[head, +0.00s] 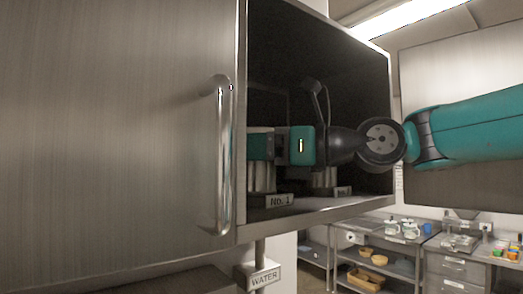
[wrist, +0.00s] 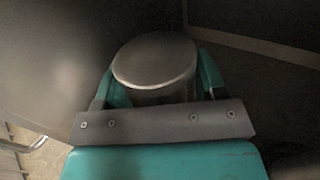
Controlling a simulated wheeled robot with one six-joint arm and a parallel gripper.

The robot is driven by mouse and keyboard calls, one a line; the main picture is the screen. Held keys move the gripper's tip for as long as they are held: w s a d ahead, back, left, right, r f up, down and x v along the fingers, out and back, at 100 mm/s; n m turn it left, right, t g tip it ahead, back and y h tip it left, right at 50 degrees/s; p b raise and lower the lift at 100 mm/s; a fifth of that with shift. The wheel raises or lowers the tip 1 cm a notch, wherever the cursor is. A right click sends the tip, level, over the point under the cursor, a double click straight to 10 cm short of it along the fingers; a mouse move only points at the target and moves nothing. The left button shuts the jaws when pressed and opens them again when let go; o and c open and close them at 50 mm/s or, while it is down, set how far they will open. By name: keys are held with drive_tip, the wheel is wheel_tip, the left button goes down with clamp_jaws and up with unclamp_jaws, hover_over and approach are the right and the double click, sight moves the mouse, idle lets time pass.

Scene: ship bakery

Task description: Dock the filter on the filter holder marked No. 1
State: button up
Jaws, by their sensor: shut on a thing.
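My gripper (head: 262,146) reaches into an open metal cabinet, with its arm coming in from the right. It is shut on the filter, a metal cylinder whose round top shows between the teal fingers in the wrist view (wrist: 155,60). In the head view, a metal cylinder (head: 262,178) shows below the fingers, directly behind the "No. 1" label (head: 279,201). I cannot tell where filter ends and holder begins, or whether the filter is seated. The filter's top is hidden by the fingers in the head view.
A second metal cylinder (head: 325,178) stands to the right behind another small label (head: 343,191). The cabinet door (head: 120,120) with a vertical handle (head: 222,155) fills the left. A "WATER" sign (head: 264,278) hangs below. Shelves and counters stand at the far right.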

drive_tip(key=o, duration=1.2)
drive_tip(key=shift+f, duration=0.15)
drive_tip(key=shift+r, duration=0.2)
drive_tip(key=b+v, duration=0.3)
drive_tip(key=v, duration=0.3)
drive_tip(key=shift+d+f, duration=0.1)
drive_tip(key=shift+d, duration=0.2)
drive_tip(key=shift+s+d, duration=0.15)
drive_tip(key=shift+d, duration=0.3)
